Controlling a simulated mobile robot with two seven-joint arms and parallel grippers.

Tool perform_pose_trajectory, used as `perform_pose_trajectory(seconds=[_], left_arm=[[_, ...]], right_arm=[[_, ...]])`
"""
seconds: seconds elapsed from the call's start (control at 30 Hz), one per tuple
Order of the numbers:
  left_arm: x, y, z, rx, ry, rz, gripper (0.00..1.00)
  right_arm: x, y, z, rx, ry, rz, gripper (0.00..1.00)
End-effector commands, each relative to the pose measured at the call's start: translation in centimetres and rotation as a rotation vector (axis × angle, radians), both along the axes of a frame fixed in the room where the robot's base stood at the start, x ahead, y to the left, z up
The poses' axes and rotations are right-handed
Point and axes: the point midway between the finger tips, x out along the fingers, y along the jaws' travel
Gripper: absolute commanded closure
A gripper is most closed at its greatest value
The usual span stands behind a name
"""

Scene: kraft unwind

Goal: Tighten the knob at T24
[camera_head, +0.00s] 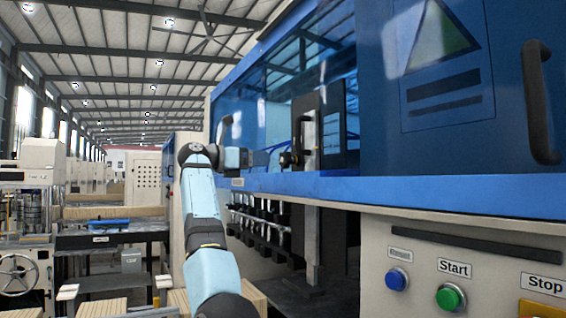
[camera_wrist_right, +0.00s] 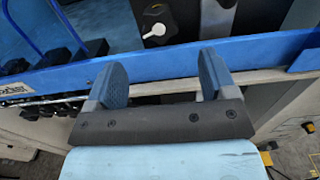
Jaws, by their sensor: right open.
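A dark knob (camera_head: 287,159) sits on the front of a black upright block (camera_head: 305,125) inside the blue machine's window opening. In the right wrist view the black knob (camera_wrist_right: 158,14) shows at the top, with a white pointer-like piece (camera_wrist_right: 154,35) on it. My right gripper (camera_head: 262,158) is at the opening, just left of the knob in the head view. In the right wrist view its two fingers (camera_wrist_right: 162,75) are spread, with nothing between them, and the knob is beyond their tips, apart from them. I cannot read a T24 mark. My left gripper is not in view.
A blue rail (camera_head: 420,190) runs along the opening's lower edge; in the right wrist view the rail (camera_wrist_right: 165,55) crosses behind the fingers. Black rollers (camera_head: 262,222) hang below. A control panel with Start (camera_head: 450,297) and Stop buttons stands right. A door handle (camera_head: 540,100) juts out at upper right.

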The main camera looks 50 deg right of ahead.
Motion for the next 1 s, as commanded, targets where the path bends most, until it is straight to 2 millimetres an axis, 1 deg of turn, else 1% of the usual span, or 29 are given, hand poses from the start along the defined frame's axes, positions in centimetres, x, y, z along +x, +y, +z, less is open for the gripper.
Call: perform_pose_trajectory(seconds=[0.03,0.2,0.4,0.6,0.87,0.9,0.97,1.0], left_arm=[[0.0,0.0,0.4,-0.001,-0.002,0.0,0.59],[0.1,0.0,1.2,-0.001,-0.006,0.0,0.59],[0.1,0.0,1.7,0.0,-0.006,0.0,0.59],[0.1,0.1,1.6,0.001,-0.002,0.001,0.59],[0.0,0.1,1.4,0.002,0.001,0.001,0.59],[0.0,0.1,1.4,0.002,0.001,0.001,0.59],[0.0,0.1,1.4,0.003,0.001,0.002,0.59],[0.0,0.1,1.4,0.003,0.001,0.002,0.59]], right_arm=[[-0.5,-1.2,0.2,0.0,-0.002,-0.004,0.22],[-1.5,-4.6,0.2,0.001,-0.001,-0.004,0.22],[-2.4,-7.4,0.1,0.0,0.0,-0.003,0.22],[-2.7,-8.5,0.0,0.0,0.0,0.0,0.22],[-2.8,-8.6,0.0,0.0,-0.001,0.0,0.22],[-2.8,-8.6,0.0,0.0,-0.001,0.0,0.31],[-2.8,-8.6,0.0,0.0,-0.001,0.0,0.45],[-2.8,-8.6,0.0,0.0,-0.001,0.0,0.54]])
